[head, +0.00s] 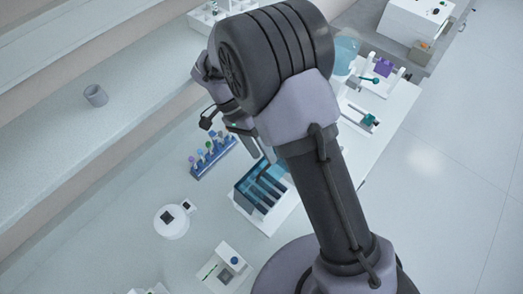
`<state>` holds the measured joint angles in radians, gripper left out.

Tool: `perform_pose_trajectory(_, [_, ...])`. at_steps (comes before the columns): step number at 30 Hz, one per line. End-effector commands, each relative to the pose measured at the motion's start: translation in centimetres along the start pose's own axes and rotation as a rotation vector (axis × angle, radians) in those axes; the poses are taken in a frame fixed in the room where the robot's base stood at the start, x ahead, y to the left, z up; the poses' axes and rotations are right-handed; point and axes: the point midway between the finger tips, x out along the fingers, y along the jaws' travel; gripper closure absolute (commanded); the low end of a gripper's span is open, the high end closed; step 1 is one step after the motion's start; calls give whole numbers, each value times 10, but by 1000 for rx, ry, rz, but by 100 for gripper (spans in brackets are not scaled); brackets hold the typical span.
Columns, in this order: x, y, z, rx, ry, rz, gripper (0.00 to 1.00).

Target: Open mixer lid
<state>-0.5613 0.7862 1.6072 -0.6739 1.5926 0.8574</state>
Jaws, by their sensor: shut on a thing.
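The mixer (262,190) is a white box with a dark teal, see-through top and dark slots, on the bench left of my arm's base. My gripper (257,147) is at the mixer's far edge, partly hidden behind my own arm. It appears shut on the edge of the teal mixer lid (253,170). The contact is small and partly covered, so I cannot tell exactly how far the lid is raised.
A blue rack (211,158) with several coloured tubes stands left of the mixer. A grey cup (96,96) is on the shelf. Other equipment (378,74) stands right of my arm.

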Motion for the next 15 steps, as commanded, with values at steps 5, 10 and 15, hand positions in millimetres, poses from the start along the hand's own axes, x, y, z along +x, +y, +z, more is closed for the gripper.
perform_pose_trajectory(5, [1,-1,0,-1,0,-2,69])
perform_pose_trajectory(10, [1,-1,0,-1,0,-2,69])
perform_pose_trajectory(15, [-10,-1,0,-2,1,-3,69])
